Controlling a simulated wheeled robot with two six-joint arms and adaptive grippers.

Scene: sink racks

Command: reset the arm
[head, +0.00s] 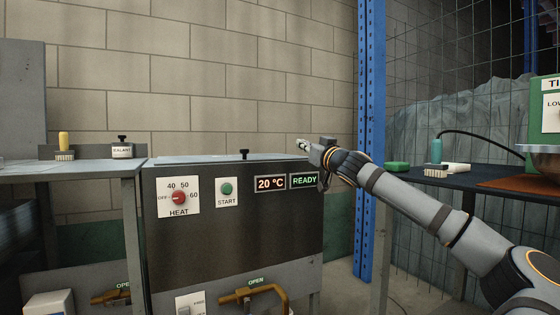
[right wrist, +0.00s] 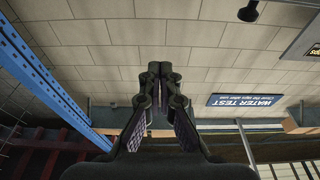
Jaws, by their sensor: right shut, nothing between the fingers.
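My right arm reaches in from the lower right in the head view. Its gripper (head: 304,146) is above the right end of the tank's top, by the blue post. In the right wrist view the gripper (right wrist: 160,68) has its two fingers together with nothing between them. Behind it are the block wall and a blue "WATER TEST" sign (right wrist: 245,101). My left gripper is not in view.
A dark tank (head: 245,235) has a red heat knob (head: 179,197), a green start button (head: 227,189) and a "READY" display (head: 304,180). A blue post (head: 371,110) stands close behind my right arm. The left bench (head: 75,168) holds a brush and a sealant pot (head: 122,150). A dark table (head: 450,178) stands right.

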